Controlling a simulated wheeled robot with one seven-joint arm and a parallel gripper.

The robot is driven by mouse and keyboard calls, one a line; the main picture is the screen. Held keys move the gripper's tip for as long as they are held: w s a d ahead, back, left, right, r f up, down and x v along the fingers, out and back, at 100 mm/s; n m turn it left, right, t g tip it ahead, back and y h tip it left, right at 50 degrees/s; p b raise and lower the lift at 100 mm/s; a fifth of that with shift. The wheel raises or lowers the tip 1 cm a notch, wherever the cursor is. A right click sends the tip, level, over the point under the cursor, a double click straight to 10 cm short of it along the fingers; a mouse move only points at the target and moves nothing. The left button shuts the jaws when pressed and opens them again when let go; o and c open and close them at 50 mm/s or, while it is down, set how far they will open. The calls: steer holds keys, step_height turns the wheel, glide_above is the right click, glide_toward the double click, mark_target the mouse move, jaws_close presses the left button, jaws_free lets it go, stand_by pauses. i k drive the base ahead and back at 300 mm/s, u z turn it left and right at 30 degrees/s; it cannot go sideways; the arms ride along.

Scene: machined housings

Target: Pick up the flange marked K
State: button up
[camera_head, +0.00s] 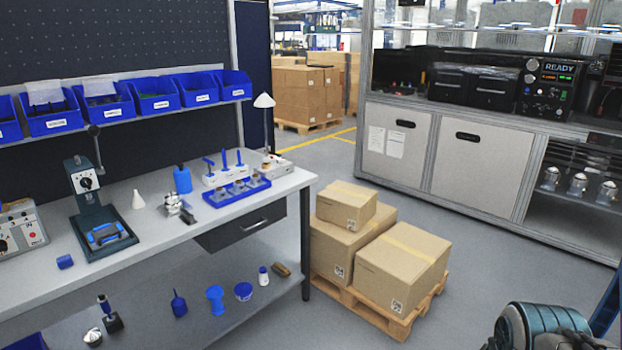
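No letter K is readable on any part, so I cannot tell which thing is the flange marked K. A blue tray (262,183) on the workbench holds several small metal parts (239,187) that could be flanges; they are too small to make out. A teal and dark part of my own arm shows in the bottom right corner, far from the workbench. My gripper's fingers are not in view.
The workbench (160,236) also carries a press (92,205), a small metal fixture (178,208), a white cone (138,200) and a blue bottle (182,180). Cardboard boxes (402,266) on a pallet (375,316) stand right of it.

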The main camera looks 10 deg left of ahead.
mark_target(223, 196)
steer(key=z, duration=0.15)
steer(key=i, duration=0.7)
steer(key=u, duration=0.8)
steer(key=i, duration=0.75)
steer(key=u, duration=0.85)
